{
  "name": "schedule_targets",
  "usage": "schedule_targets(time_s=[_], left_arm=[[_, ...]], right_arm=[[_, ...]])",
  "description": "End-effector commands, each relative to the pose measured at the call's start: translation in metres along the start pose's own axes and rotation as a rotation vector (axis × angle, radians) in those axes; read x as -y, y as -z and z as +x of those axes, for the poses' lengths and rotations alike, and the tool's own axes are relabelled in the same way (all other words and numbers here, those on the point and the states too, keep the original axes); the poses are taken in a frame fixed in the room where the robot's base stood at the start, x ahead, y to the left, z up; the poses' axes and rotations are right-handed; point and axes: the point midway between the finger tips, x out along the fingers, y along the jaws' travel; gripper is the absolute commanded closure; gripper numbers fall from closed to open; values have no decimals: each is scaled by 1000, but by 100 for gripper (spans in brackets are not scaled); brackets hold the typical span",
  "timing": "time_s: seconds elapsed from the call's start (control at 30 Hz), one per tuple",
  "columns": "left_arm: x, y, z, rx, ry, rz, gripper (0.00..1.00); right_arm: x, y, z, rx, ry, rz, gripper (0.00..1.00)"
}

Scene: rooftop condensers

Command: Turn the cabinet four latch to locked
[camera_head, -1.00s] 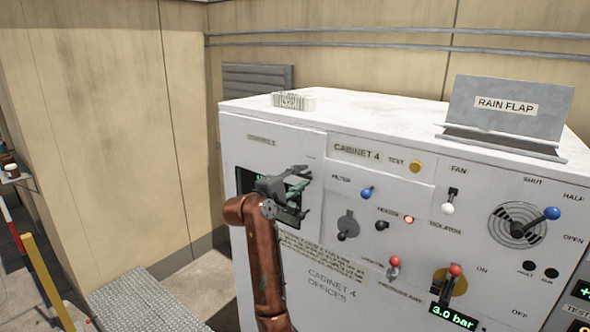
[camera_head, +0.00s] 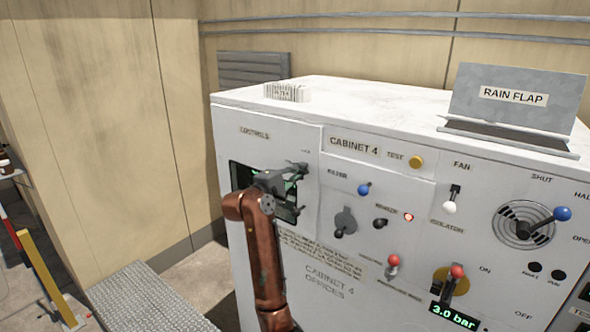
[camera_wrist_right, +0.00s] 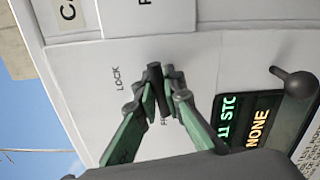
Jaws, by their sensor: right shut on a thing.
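The cabinet four latch (camera_wrist_right: 154,80) is a short dark handle on the pale front panel in the right wrist view. The label LOCK stands beside it, and a second label lies partly hidden behind the fingers. My right gripper (camera_wrist_right: 159,97) has its dark fingertips around the latch handle and is shut on it. In the head view my right gripper (camera_head: 298,186) is at the upper left door of the white cabinet (camera_head: 228,125), near the small lock label. The latch is too small and covered to make out there. My left gripper is in neither view.
A dark display (camera_wrist_right: 245,122) with green and orange text and a dark round-ended knob (camera_wrist_right: 297,83) are near the fingers. Right of the door are a blue-tipped filter lever (camera_head: 363,189), a dark selector (camera_head: 345,221) and red-tipped levers. A rain flap (camera_head: 515,97) stands on top.

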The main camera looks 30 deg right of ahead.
Motion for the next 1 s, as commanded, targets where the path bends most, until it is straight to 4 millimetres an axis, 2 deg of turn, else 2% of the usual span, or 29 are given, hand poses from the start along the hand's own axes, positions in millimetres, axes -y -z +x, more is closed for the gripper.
schedule_targets(time_s=[0.47,0.67,1.0], left_arm=[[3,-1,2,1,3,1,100],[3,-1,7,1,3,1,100],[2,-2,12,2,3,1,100]], right_arm=[[-4,-2,-20,0,-5,-56,100],[-7,-3,-27,0,-8,-178,100],[-9,-3,-31,2,-11,-489,100]])
